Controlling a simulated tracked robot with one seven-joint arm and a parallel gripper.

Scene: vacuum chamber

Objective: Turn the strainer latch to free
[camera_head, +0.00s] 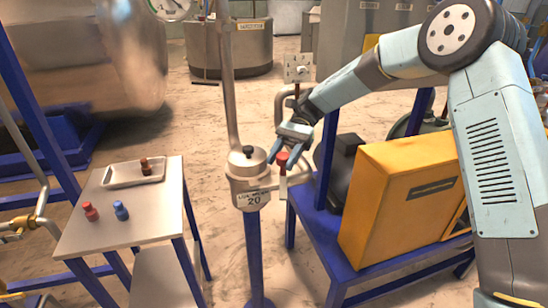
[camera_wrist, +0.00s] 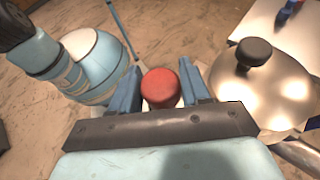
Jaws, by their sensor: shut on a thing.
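The strainer (camera_head: 247,188) is a cream pot marked 20 on a blue post, with a black knob (camera_head: 248,151) on its lid. A red-topped latch handle (camera_head: 282,159) stands upright at its right side, at the end of a short arm from the pot. My gripper (camera_head: 285,152) comes down over the red top from above right. In the wrist view the red top (camera_wrist: 160,88) sits between the two blue fingers (camera_wrist: 161,76), which are shut on it. The lid (camera_wrist: 283,88) lies just to the right there. The latch's lower parts are hidden in the wrist view.
A yellow box (camera_head: 395,195) on a blue frame stands close at right. A tall pipe (camera_head: 228,80) rises behind the strainer.

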